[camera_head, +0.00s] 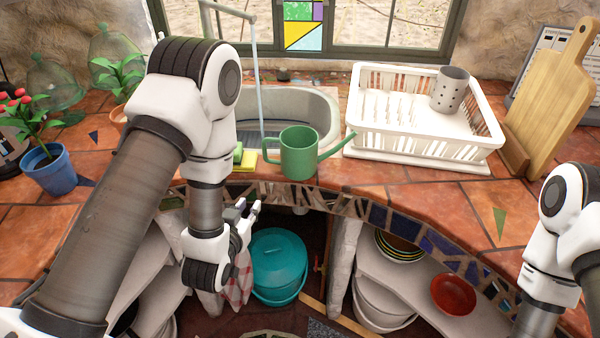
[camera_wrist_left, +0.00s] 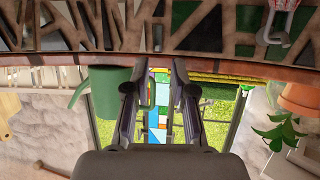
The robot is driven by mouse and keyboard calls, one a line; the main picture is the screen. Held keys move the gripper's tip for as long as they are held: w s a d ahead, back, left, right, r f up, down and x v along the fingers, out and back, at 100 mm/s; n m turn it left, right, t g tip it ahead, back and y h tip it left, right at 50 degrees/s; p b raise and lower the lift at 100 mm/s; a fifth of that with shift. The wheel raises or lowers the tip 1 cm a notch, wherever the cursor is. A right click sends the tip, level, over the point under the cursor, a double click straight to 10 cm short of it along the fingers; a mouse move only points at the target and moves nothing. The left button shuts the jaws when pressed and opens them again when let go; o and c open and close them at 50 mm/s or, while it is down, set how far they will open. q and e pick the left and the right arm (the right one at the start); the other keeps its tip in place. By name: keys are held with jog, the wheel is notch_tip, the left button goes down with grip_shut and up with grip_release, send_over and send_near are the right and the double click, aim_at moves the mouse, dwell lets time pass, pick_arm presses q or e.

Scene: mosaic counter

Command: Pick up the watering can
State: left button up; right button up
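The green watering can (camera_head: 298,154) stands upright on the tiled counter in front of the sink. Its handle points left and its spout points right toward the dish rack. In the left wrist view, which looks upside down, the can (camera_wrist_left: 108,88) shows left of the fingers. My left gripper (camera_head: 250,212) is in front of the counter's edge, below and left of the can, apart from it. Its fingers (camera_wrist_left: 163,82) are spread with nothing between them. My right arm shows at the right edge of the head view, but its gripper is out of frame.
A yellow and green sponge (camera_head: 246,159) lies left of the can by the sink (camera_head: 318,105). A white dish rack (camera_head: 420,145) stands to the right. A blue flowerpot (camera_head: 50,170) is at left. A teal lidded bucket (camera_head: 278,265) sits under the counter.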

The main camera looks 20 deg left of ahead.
aim_at(264, 154)
pick_arm(q)
jog(key=w+r+t+b, duration=0.1)
jog(key=w+r, duration=0.1)
jog(key=w, duration=0.2)
jog(key=w+r+t+b, duration=0.1)
jog(key=w+r, duration=0.1)
jog(key=w, duration=0.2)
jog(key=w+r+t+b, duration=0.1)
jog(key=w+r+t, duration=0.1)
jog(key=w, duration=0.2)
jog(key=shift+w+a+r, duration=0.1)
jog(key=shift+w, duration=0.3)
jog(key=shift+s, duration=0.1)
grip_shut()
pick_arm(e)
notch_tip(264, 154, down, 6)
jog(key=shift+f, duration=0.15)
